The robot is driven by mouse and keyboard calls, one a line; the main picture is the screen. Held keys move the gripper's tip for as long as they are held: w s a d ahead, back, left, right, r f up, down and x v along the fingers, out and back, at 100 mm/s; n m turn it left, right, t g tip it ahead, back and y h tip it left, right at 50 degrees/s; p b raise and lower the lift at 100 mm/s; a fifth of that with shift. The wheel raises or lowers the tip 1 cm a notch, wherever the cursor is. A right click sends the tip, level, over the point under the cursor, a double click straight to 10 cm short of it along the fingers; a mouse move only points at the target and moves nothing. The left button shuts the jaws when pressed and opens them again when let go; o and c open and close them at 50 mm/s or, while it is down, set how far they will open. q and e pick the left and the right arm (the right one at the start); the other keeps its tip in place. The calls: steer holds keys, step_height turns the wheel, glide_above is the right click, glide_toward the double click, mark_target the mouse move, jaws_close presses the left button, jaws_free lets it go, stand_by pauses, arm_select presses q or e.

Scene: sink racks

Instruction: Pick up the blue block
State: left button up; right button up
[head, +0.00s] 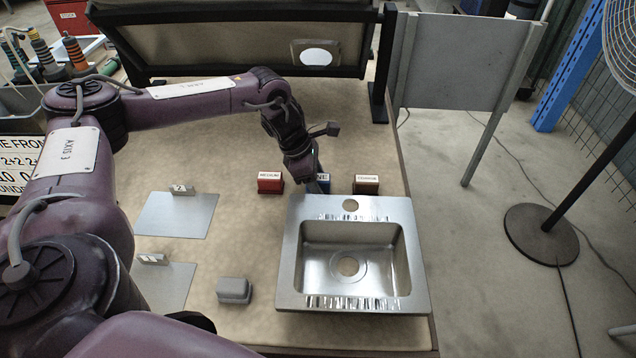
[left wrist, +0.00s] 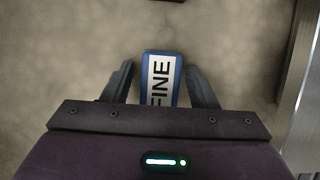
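The blue block (left wrist: 149,57) has a white label reading "FINE" and lies on the table. In the head view the blue block (head: 324,178) is partly hidden behind my left gripper, between a red and a brown block. My left gripper (head: 316,184) is over it, pointing down. In the left wrist view the left gripper (left wrist: 160,80) has its two fingers apart, one on each side of the blue block, with gaps showing beside it. My right gripper is not in view.
The red block (head: 269,184) labelled "MEDIUM" and the brown block (head: 366,185) stand close on either side. A metal sink (head: 290,262) is just in front. A grey block (head: 234,290) and two metal plates (head: 176,216) (head: 165,283) lie to the left.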

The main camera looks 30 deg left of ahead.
arm_select(q)
steer(key=c, duration=0.8)
steer(key=shift+c, duration=0.2)
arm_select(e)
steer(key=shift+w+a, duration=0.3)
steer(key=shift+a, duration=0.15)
arm_select(q)
steer(key=shift+r, duration=0.15)
